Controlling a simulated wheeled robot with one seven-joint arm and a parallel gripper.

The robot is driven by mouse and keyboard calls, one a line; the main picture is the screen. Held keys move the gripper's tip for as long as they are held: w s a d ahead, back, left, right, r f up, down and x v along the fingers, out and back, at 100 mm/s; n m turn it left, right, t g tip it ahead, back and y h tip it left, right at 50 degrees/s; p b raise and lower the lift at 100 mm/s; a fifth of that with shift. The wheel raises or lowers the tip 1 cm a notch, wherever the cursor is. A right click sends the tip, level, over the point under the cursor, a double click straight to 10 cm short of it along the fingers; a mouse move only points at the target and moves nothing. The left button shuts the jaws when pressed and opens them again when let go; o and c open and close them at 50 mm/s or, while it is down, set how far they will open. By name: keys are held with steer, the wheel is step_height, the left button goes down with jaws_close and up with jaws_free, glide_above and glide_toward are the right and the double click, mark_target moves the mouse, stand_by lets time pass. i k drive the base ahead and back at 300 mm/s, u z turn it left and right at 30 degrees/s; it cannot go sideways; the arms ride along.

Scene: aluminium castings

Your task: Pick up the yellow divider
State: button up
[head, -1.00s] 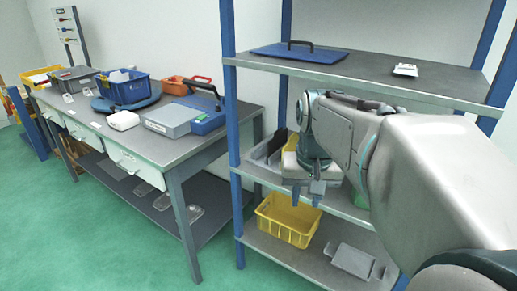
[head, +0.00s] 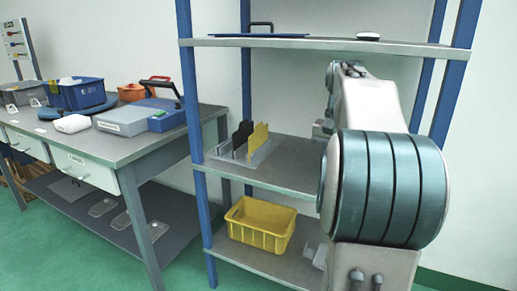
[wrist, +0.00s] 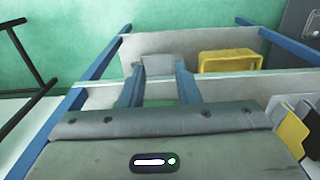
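The yellow divider (head: 259,138) stands upright in a grey slotted holder (head: 262,157) on the middle shelf, beside a dark divider (head: 242,136). In the wrist view the yellow divider (wrist: 291,137) is at the right edge, to the right of my gripper and clear of it. My gripper (wrist: 160,70) is open, with its two fingers apart and nothing between them. In the head view the gripper is mostly hidden by my arm, to the right of the holder.
A yellow crate (head: 261,226) sits on the lower shelf, with a grey part (wrist: 157,65) beside it. Blue posts (head: 190,110) frame the rack, and the upper shelf (head: 300,43) is above the holder. A workbench (head: 120,150) stands at left.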

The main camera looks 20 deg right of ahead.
mark_target(260, 135)
steer(key=i, duration=1.5)
